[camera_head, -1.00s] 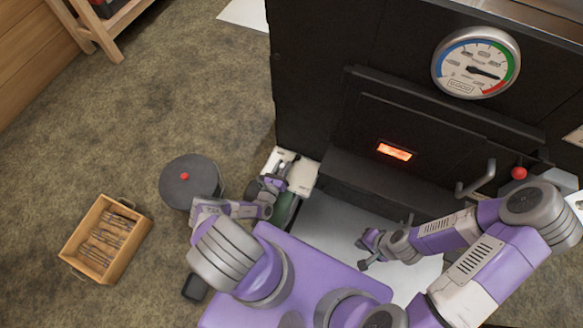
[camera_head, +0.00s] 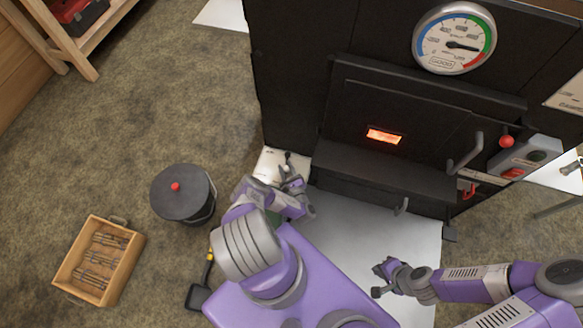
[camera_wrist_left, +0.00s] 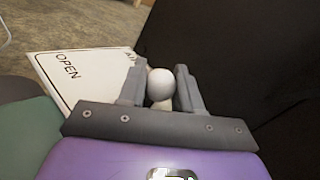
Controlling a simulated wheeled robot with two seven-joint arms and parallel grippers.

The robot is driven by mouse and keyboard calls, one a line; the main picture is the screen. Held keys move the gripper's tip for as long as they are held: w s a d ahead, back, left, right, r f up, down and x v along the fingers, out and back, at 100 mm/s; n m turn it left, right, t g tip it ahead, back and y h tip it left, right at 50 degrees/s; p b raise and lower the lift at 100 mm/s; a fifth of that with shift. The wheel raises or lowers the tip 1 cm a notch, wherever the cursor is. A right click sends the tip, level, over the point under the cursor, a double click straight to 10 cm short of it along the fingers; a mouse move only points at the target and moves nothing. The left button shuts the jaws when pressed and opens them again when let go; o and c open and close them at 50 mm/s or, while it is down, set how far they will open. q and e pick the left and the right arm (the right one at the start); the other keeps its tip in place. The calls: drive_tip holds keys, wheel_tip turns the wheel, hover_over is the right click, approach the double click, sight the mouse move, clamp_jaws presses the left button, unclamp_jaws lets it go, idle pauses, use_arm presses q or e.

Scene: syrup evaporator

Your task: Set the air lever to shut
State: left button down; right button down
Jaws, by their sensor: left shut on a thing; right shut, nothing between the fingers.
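The air lever shows in the left wrist view as a pale round knob (camera_wrist_left: 160,84) on a short stem, between the two fingers. My left gripper (camera_wrist_left: 160,90) is shut on it. Behind the fingers is a white plate (camera_wrist_left: 88,68) reading OPEN near its left end, with other lettering partly hidden by a finger. In the head view the plate (camera_head: 268,164) lies beside the lower left of the black evaporator (camera_head: 300,75), and my left gripper (camera_head: 291,178) is over it. My right gripper (camera_head: 381,278) is shut and empty, above the pale floor sheet.
A lidded dark bucket (camera_head: 183,200), a wooden crate (camera_head: 70,278) and a small shovel (camera_head: 198,296) stand or lie to the left. The carpet between is clear.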

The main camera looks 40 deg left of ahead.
use_arm(q)
drive_tip(key=shift+w+r+n+g+y, duration=0.2)
drive_tip(key=shift+n+g+y, duration=0.2)
drive_tip(key=shift+n+g, duration=0.15)
drive_tip(key=c, duration=0.9)
unclamp_jaws()
drive_tip(key=shift+d, duration=0.1)
drive_tip(key=shift+o, duration=0.6)
drive_tip(key=shift+f, duration=0.1)
drive_tip(key=shift+d, duration=0.1)
wheel_tip(320, 180, up, 9)
drive_tip(key=p, duration=0.5)
drive_tip(key=shift+r+p, duration=0.45)
drive_tip(key=shift+r, duration=0.1)
drive_tip(key=shift+c, duration=0.4)
